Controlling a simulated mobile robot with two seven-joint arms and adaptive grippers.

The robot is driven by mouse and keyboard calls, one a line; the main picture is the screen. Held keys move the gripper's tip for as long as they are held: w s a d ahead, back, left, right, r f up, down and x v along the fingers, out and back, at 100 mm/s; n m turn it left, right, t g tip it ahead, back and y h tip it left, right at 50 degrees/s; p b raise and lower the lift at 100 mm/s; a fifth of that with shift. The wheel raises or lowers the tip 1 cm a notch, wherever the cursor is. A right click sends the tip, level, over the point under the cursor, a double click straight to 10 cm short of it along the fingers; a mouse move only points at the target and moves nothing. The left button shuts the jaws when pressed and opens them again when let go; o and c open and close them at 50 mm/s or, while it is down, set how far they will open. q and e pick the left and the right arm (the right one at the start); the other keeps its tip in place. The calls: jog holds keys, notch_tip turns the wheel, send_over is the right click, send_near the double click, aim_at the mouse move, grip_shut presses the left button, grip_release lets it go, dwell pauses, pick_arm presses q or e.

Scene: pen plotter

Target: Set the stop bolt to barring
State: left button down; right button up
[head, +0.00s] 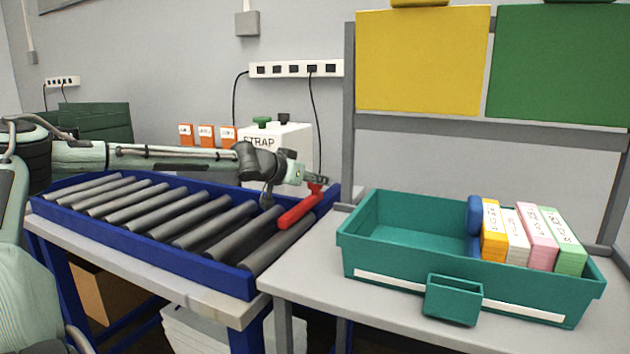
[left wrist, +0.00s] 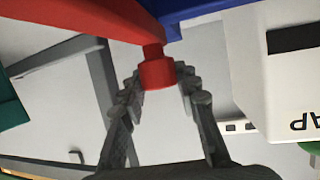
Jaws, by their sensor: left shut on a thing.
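The stop bolt (head: 298,211) is a red bar at the right end of the roller conveyor (head: 190,268). It appears to lie roughly in line with the rollers, above the last ones, with its far end by the blue frame. A red knob stands at its far end. My left gripper (head: 316,182) reaches over the conveyor from the left and is at this knob. In the left wrist view the red knob (left wrist: 157,74) sits between the two fingers, which are shut on it. The bolt's mounting is partly hidden. My right gripper is not in view.
A white strapping machine (head: 290,145) stands behind the conveyor, close to my left wrist. Right of the conveyor, a teal crate (head: 365,255) with several paper stacks stands on a grey table (head: 310,285). Yellow (head: 422,60) and green (head: 560,65) panels hang above it.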

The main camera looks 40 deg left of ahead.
aim_at(307, 199)
pick_arm(q)
jog(key=shift+d+f, duration=0.1)
jog(key=shift+f, duration=0.1)
jog(key=c, duration=1.5)
grip_release()
jog(key=shift+s, duration=0.1)
jog(key=o, duration=0.4)
jog(key=shift+r, duration=0.15)
jog(key=shift+s+a+r, duration=0.25)
jog(key=shift+s+r, duration=0.2)
jog(key=shift+s, duration=0.15)
jog(key=shift+s+d+r, duration=0.15)
jog(key=shift+s+d, duration=0.2)
jog(key=shift+s, duration=0.2)
jog(key=shift+s+d+r, duration=0.15)
jog(key=shift+s+r, duration=0.2)
jog(key=shift+s, duration=0.15)
jog(key=shift+f+v, duration=0.1)
jog(key=shift+v, duration=0.85)
jog(key=shift+f+v, duration=0.15)
jog(key=shift+v, duration=0.8)
jog(key=shift+s, duration=0.1)
